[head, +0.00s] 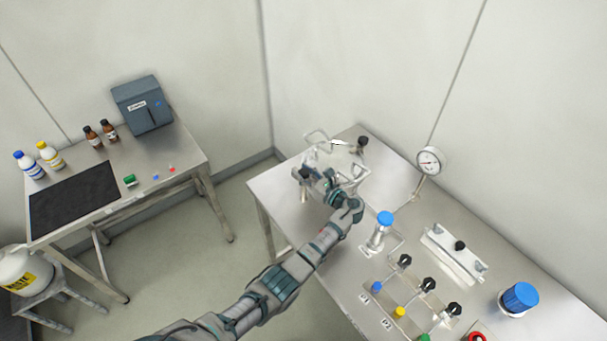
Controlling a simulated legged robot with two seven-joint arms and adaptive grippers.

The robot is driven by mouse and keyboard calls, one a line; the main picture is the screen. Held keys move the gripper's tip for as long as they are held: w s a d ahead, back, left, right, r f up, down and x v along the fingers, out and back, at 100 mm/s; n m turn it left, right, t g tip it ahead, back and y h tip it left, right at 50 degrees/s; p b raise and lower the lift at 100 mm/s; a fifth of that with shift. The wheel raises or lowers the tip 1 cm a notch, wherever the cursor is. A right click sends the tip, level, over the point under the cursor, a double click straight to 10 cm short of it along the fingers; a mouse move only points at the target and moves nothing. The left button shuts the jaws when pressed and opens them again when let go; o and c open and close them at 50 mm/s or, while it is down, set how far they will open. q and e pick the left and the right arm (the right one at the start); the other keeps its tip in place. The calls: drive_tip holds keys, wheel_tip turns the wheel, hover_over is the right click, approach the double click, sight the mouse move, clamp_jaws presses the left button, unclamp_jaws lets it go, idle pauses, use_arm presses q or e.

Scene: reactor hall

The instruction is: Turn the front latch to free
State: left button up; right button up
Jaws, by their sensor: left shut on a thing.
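My left arm reaches up from the bottom to the far left end of the steel bench (278,190). My left gripper (305,177) is there, shut on a small part at the near left side of a metal fixture (318,137) with bent handles. That part appears to be the front latch; the gripper hides most of it, so its angle cannot be told. A black knob (362,142) stands at the fixture's back right. My right gripper is out of view.
Right of my arm stand a blue-capped valve (385,218), a pressure gauge (430,160), several black knobs (405,261) and a large blue cap (520,297). A separate table (185,150) with bottles and a dark box (143,104) is at left, across a floor gap.

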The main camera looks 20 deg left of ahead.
sight(305, 171)
use_arm(q)
drive_tip(key=shift+r, duration=0.15)
drive_tip(key=o, duration=1.1)
drive_tip(key=shift+w+d, duration=0.1)
drive_tip(key=shift+o, duration=0.2)
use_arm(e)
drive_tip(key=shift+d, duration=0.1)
use_arm(q)
wheel_tip(305, 171, up, 10)
drive_tip(key=shift+d+f, duration=0.1)
drive_tip(key=shift+f, duration=0.1)
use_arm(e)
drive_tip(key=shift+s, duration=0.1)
